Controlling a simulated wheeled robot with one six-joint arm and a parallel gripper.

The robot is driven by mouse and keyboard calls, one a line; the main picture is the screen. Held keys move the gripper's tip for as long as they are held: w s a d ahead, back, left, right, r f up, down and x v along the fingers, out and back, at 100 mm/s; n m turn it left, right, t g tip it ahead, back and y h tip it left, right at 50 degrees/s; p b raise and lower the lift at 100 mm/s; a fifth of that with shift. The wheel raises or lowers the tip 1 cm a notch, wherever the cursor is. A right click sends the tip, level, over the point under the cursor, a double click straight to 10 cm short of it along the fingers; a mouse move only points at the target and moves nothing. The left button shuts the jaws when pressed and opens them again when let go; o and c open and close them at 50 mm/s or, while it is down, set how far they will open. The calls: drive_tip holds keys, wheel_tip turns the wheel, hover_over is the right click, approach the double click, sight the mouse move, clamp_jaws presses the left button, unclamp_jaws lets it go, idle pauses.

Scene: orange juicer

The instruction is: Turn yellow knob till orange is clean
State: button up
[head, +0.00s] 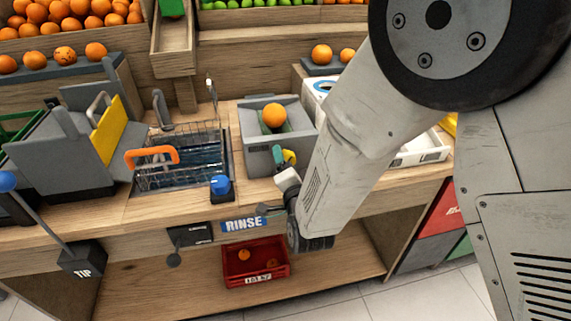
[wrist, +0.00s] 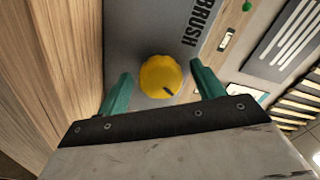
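The yellow knob (wrist: 161,76) sits on the grey front panel marked BRUSH in the wrist view, with a dark mark on its rim. My gripper (wrist: 160,88) is open, with one teal finger on each side of the knob and a gap visible on both sides. In the head view the knob (head: 290,157) is partly hidden by my gripper (head: 284,161). The orange (head: 274,115) rests on top of the grey brush unit (head: 258,147). Its visible side looks plain orange; I cannot tell whether it is dirty.
Left of the brush unit is a water basin with a wire basket (head: 170,176) and an orange handle. A blue knob (head: 220,185) stands at the counter edge above the RINSE sign (head: 244,224). A red crate (head: 256,266) is on the shelf below. My arm covers the right side.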

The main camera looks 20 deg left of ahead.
drive_tip(key=v, duration=0.8)
drive_tip(key=shift+a, duration=0.1)
idle(0.5)
drive_tip(key=s+f+n+g+h, duration=0.35)
drive_tip(key=f+g, duration=0.25)
drive_tip(key=f, duration=0.3)
drive_tip(key=s+d+n+g+h, duration=0.2)
drive_tip(key=d+n+g, duration=0.2)
drive_tip(key=d, duration=0.2)
drive_tip(key=s+d+r+g+h, duration=0.1)
drive_tip(key=s+d+r, duration=0.3)
drive_tip(key=d+r, duration=0.4)
drive_tip(key=s+d+r+m+g+h, duration=0.1)
drive_tip(key=s+d+r, duration=0.4)
drive_tip(key=d+r, duration=0.4)
drive_tip(key=s+d+r+g+h, duration=0.1)
drive_tip(key=s+d+r, duration=0.3)
drive_tip(key=d+r, duration=0.5)
drive_tip(key=d+h, duration=0.1)
drive_tip(key=d, duration=0.8)
drive_tip(key=shift+s+g, duration=0.4)
